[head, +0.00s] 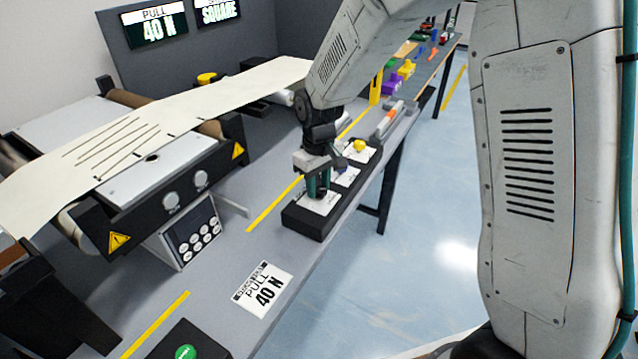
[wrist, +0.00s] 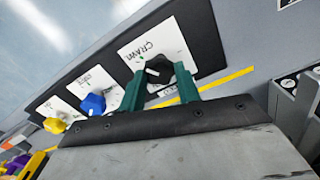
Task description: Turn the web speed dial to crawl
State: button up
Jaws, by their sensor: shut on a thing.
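The dial under my gripper has a dark knob (wrist: 158,68) on a white plate (wrist: 132,48). The word CRAWL is readable on the plate, above the knob in the wrist view. A small pale mark shows on the knob; I cannot tell exactly where it points. My gripper (wrist: 160,88) has its green fingers closed on both sides of the knob. In the head view my gripper (head: 318,190) is pointed down over the near end of the black dial box (head: 302,222), and its fingers hide the knob.
A blue knob (wrist: 93,104) and a yellow knob (wrist: 55,126) sit further along the box. The paper web (head: 232,92) runs over rollers at left.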

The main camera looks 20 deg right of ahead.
aim_at(319, 189)
jog(key=shift+n, duration=0.6)
jog(key=o, duration=1)
jog(key=shift+c, duration=0.2)
notch_tip(319, 189, up, 8)
jog(key=shift+f, duration=0.1)
